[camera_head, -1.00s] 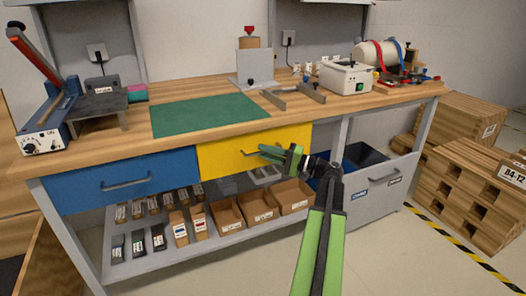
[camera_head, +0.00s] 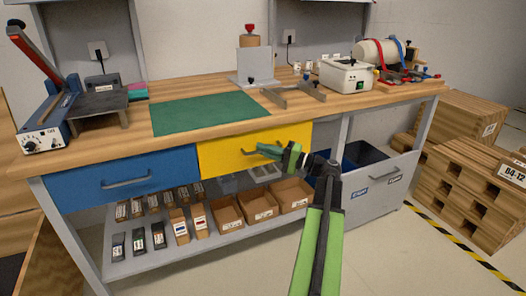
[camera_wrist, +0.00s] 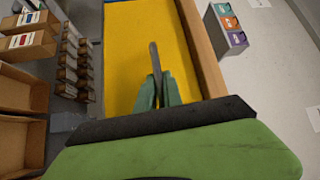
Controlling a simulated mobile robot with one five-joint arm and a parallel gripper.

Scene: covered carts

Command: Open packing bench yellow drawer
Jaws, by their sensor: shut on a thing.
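The packing bench (camera_head: 330,112) has a yellow drawer (camera_head: 222,158) under its wooden top. The yellow drawer front looks flush with the bench, and it also fills the middle of the wrist view (camera_wrist: 125,45). My gripper (camera_head: 262,150) is at the drawer front, shut on its bar handle. In the wrist view, the grey handle (camera_wrist: 155,60) stands between the green fingertips (camera_wrist: 157,92). My gripper hides part of the handle in the head view.
A blue drawer (camera_head: 120,180) sits to the left. Below, a shelf holds cardboard bins (camera_head: 258,205) and small boxes. The floor in front is clear.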

